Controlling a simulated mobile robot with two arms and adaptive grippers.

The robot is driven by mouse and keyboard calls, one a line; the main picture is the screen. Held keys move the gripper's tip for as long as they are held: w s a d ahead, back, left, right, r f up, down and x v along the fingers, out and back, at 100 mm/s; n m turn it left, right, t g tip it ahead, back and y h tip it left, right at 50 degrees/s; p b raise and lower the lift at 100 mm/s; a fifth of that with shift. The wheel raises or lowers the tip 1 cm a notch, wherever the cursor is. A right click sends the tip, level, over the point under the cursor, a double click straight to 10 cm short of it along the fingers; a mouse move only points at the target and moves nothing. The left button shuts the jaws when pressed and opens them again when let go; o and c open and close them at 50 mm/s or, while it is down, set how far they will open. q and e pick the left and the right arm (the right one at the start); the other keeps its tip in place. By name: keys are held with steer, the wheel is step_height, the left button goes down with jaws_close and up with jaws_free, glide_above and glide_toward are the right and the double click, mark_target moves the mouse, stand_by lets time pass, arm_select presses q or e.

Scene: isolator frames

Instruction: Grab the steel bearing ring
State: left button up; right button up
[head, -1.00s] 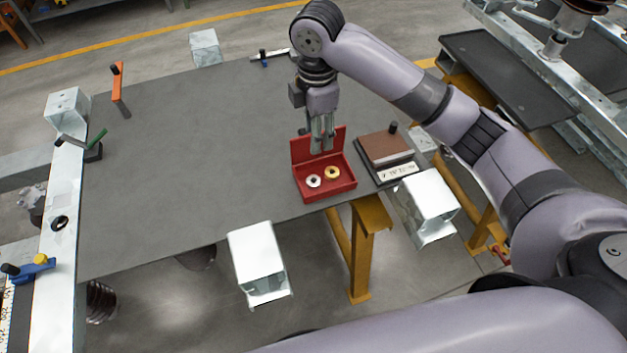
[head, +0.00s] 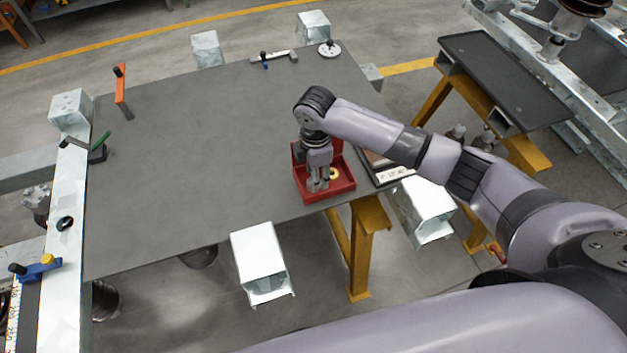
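My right gripper (head: 319,187) points down into the open red box (head: 342,189) near the table's front edge. Its fingertips are low in the box, at its left part. The steel bearing ring is hidden behind the fingers. A brass-coloured ring (head: 334,173) lies in the box just right of the gripper, partly covered by it. I cannot tell whether the fingers are closed on the steel ring. My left gripper is not in view.
The grey table (head: 190,150) is mostly clear left of the box. A flat device with a white label (head: 393,175) stands right of the box, partly behind my arm. A round disc (head: 329,49) and a metal bar (head: 275,58) lie at the far edge.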

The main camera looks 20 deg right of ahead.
step_height(320, 180, down, 2)
steer(key=shift+f, duration=0.1)
jaws_close()
stand_by(0.5)
